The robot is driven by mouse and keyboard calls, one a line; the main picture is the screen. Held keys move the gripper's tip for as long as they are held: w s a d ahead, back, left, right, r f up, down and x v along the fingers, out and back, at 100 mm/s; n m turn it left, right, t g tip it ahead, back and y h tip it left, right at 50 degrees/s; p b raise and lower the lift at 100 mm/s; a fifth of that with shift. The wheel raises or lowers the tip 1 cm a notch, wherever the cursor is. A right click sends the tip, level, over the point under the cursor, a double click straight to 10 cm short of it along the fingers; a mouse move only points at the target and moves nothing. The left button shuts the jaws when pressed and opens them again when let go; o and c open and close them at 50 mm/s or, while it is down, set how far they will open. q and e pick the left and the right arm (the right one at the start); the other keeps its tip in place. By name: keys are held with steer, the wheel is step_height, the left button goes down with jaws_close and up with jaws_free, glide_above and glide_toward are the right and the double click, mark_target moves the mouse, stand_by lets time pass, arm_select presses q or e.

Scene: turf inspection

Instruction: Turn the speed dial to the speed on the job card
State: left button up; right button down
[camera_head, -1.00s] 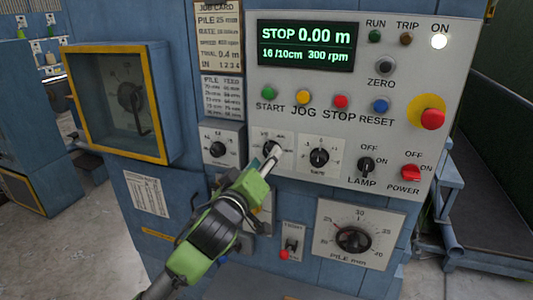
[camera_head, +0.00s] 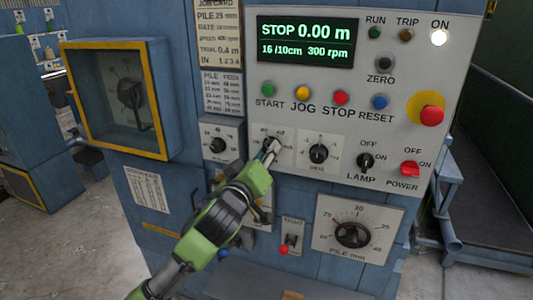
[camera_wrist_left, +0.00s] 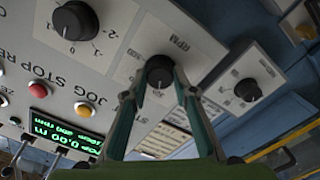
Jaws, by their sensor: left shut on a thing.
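The speed dial is a black round knob marked RPM (camera_wrist_left: 160,72) in the left wrist view; in the head view it (camera_head: 270,144) is partly hidden by my fingertips. My left gripper (camera_head: 267,153) is shut on this dial, with one finger on each side of it (camera_wrist_left: 159,84). The display (camera_head: 305,42) reads STOP, 0.00 m, 16 /10cm and 300 rpm. The job card (camera_head: 219,35) hangs left of the display. Its speed line is small and blurred, perhaps 400 rpm. My right gripper is not in view.
Similar black knobs flank the dial, at left (camera_head: 218,145) and right (camera_head: 318,153). A row of coloured buttons is above, with a red stop button (camera_head: 431,117) at right. A toggle switch (camera_head: 290,243) and the pile dial (camera_head: 352,235) are below.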

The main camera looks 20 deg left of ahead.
arm_select(q)
steer(key=shift+m, duration=0.3)
steer(key=m+p, duration=0.5)
steer(key=m, duration=0.5)
steer(key=shift+m, duration=0.4)
steer(key=o, duration=1.1)
steer(key=shift+s, duration=0.1)
steer(key=s, duration=1.2)
steer(key=shift+a, duration=0.3)
